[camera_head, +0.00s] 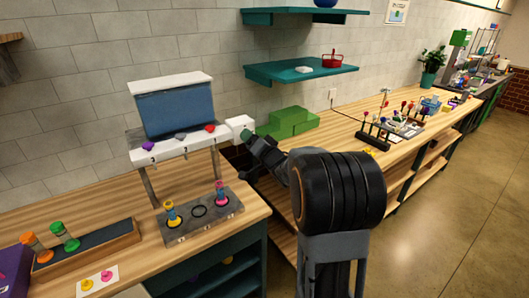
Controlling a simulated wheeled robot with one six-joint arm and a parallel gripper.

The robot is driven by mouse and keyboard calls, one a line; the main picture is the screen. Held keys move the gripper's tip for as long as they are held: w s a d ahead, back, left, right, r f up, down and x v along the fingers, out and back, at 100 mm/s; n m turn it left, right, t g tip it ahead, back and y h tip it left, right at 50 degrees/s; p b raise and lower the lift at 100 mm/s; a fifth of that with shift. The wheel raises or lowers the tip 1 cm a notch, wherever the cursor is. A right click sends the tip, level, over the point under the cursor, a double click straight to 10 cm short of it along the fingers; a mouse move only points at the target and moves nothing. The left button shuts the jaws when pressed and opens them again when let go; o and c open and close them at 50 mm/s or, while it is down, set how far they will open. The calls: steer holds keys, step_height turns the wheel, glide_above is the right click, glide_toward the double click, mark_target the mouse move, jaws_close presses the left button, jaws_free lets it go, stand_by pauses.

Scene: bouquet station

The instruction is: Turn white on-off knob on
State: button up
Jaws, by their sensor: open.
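I cannot make out a white on-off knob for certain. The bouquet station (172,148) has a white ledge with a purple piece (148,146), a grey piece (181,137) and a red piece (210,128) under a dark blue panel (175,109). My arm reaches from the lower right towards the station's right end. My gripper (245,136) is open there, small and partly hidden by my arm. A white block (239,123) shows right at its tip, just right of the ledge. I cannot tell whether they touch.
A grey holder (199,217) with a yellow and a pink item stands in front of the station. A wooden tray (85,251) with orange and green items is at left. Green blocks (288,122) sit behind my arm. A teal shelf (300,70) hangs above.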

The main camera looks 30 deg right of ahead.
steer(key=s+d+f+b, duration=0.1)
steer(key=s+b, duration=0.1)
steer(key=s, duration=1)
steer(key=shift+d+f, duration=0.15)
steer(key=shift+s, duration=0.1)
